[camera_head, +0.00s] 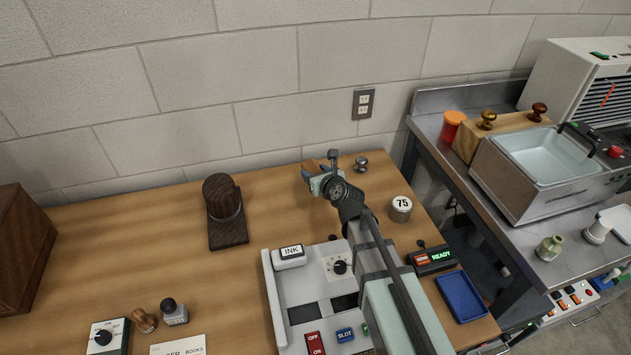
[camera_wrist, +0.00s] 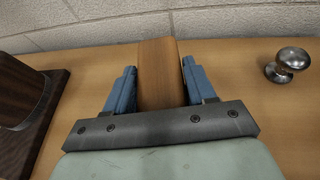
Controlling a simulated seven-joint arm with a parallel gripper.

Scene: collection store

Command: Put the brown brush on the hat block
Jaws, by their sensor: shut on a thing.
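The hat block (camera_head: 222,196) is a dark brown rounded wooden form on a dark rectangular base (camera_head: 228,236), left of my gripper on the wooden table. Part of it shows at the left edge of the wrist view (camera_wrist: 20,100). My gripper (camera_head: 318,178) is near the back of the table, to the right of the hat block. Its blue fingers are shut on the brown brush (camera_wrist: 158,72), a plain wooden piece between them in the wrist view. The brush (camera_head: 309,166) is mostly hidden in the head view. I cannot tell whether it touches the table.
A metal knob (camera_head: 361,163) stands just right of my gripper, and a round tin marked 75 (camera_head: 401,208) is further right. A control console (camera_head: 318,290) and a blue tray (camera_head: 461,296) are in front. The table between gripper and hat block is clear.

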